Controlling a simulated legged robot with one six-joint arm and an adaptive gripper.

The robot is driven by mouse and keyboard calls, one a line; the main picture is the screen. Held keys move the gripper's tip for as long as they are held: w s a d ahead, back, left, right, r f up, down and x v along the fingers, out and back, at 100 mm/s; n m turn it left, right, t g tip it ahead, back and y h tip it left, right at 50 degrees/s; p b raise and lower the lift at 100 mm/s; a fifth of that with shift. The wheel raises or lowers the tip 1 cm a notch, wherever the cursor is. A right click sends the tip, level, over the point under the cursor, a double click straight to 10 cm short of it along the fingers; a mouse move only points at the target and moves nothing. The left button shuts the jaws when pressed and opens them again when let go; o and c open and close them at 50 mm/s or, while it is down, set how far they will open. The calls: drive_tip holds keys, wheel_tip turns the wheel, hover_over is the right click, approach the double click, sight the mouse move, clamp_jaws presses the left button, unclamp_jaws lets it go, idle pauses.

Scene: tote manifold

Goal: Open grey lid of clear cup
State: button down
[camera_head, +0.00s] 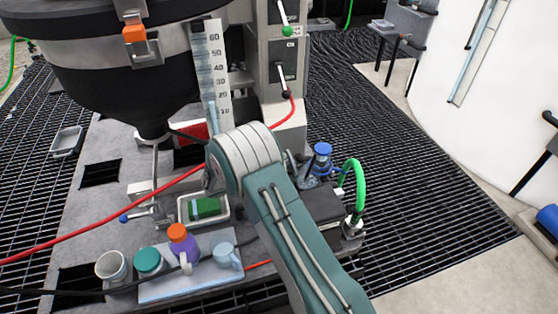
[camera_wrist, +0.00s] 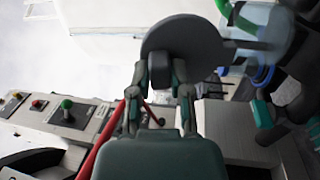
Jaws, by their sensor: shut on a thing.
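My gripper (camera_wrist: 160,92) is shut on the small dark knob of a round grey lid (camera_wrist: 190,38) in the wrist view. The lid is a flat disc, seen tilted, with a finger on each side of its knob. A pale, see-through bluish piece (camera_wrist: 235,54) shows beside the lid's right edge. It may be part of the clear cup, but I cannot tell for sure. I cannot tell whether the lid touches a cup. In the head view my own arm hides the lid and most of my gripper.
A blue-topped valve (camera_head: 322,152) and green hose (camera_head: 359,185) stand right of my arm. A large dark hopper (camera_head: 120,85) is at upper left. Red cable (camera_head: 100,222) crosses the left. Mugs (camera_head: 111,265), a purple bottle (camera_head: 184,248) and a white tray (camera_head: 224,214) are in front.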

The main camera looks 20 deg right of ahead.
drive_tip(key=shift+d+f, duration=0.1)
drive_tip(key=shift+f, duration=0.1)
drive_tip(key=c, duration=0.6)
unclamp_jaws()
drive_tip(key=shift+r, duration=0.1)
drive_tip(key=shift+o, duration=0.2)
drive_tip(key=a+f, duration=0.2)
drive_tip(key=a, duration=0.9)
drive_tip(key=shift+a, duration=0.4)
drive_tip(key=s+d+r+g+y, duration=0.3)
drive_tip(key=s+d+r+y, duration=0.75)
drive_tip(key=r, duration=0.25)
drive_tip(key=s+a+r+t+y, duration=0.1)
drive_tip(key=s+r+t+y, duration=0.2)
drive_tip(key=s, duration=0.6)
drive_tip(key=s+a+r+t+y, duration=0.1)
drive_tip(key=s+r+t+y, duration=0.1)
drive_tip(key=s+t+y, duration=0.3)
drive_tip(key=s+y, duration=0.1)
drive_tip(key=s, duration=0.3)
drive_tip(key=shift+s+r+t, duration=0.3)
drive_tip(key=shift+s+r, duration=0.05)
drive_tip(key=shift+r, duration=0.05)
